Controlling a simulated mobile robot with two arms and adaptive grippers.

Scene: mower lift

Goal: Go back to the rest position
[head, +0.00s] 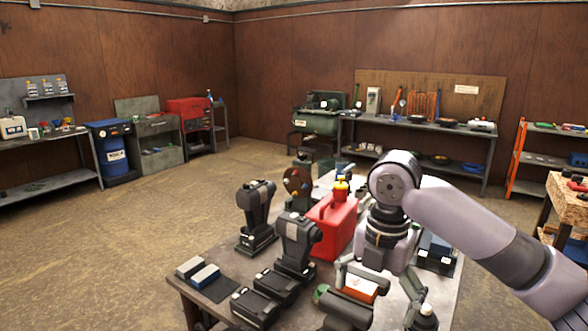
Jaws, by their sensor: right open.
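My right arm reaches in from the right in the head view. Its gripper (385,298) points down over the front right part of the workbench (235,262), with its fingers apart. My left gripper is not in view.
A red fuel can (333,228) with a yellow top stands left of my right wrist. Black tool-like devices (297,240) stand further left, with dark blocks (255,306) before them. A wooden bench (570,198) is at the right. Open floor (130,230) lies left.

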